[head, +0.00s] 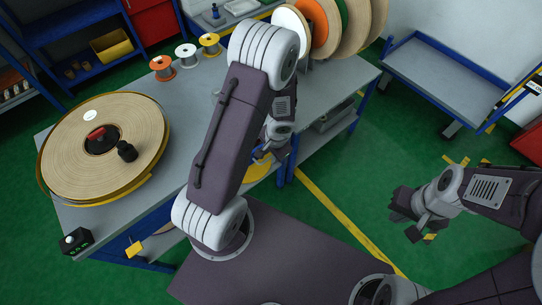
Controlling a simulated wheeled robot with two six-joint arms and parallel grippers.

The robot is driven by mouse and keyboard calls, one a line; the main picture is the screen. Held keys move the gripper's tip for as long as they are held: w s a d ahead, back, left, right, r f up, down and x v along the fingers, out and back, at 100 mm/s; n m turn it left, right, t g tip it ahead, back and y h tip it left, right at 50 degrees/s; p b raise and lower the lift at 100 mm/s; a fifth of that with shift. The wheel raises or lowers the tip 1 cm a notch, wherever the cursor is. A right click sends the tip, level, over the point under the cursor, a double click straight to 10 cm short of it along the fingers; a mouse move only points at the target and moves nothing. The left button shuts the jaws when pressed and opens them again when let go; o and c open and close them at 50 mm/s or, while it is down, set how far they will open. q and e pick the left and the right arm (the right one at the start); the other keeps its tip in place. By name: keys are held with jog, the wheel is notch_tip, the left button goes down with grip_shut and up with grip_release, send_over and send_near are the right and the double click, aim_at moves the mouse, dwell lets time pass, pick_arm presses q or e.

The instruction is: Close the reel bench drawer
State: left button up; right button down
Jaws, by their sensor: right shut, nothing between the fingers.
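The reel bench (190,90) is a grey-topped bench with a blue frame, running across the picture. My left arm rises in front of its middle and hides much of its front. My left gripper (268,149) is low at the bench's front edge, mostly hidden behind my own arm, so its fingers are unclear. A yellow round item (258,168) shows below the bench top beside it. I cannot make out the drawer or how far it stands open. My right gripper (416,220) is shut and empty over the green floor, right of the bench and apart from it.
A large tape reel (60,150) lies on the bench's left, with a small black display box (76,241) at the front corner. Small spools (186,54) and upright discs (357,25) stand at the back. A blue-edged cart (440,80) is at right. The floor between is clear.

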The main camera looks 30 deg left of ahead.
pick_arm(q)
jog(key=shift+r, duration=0.1)
grip_shut()
dwell(1.2)
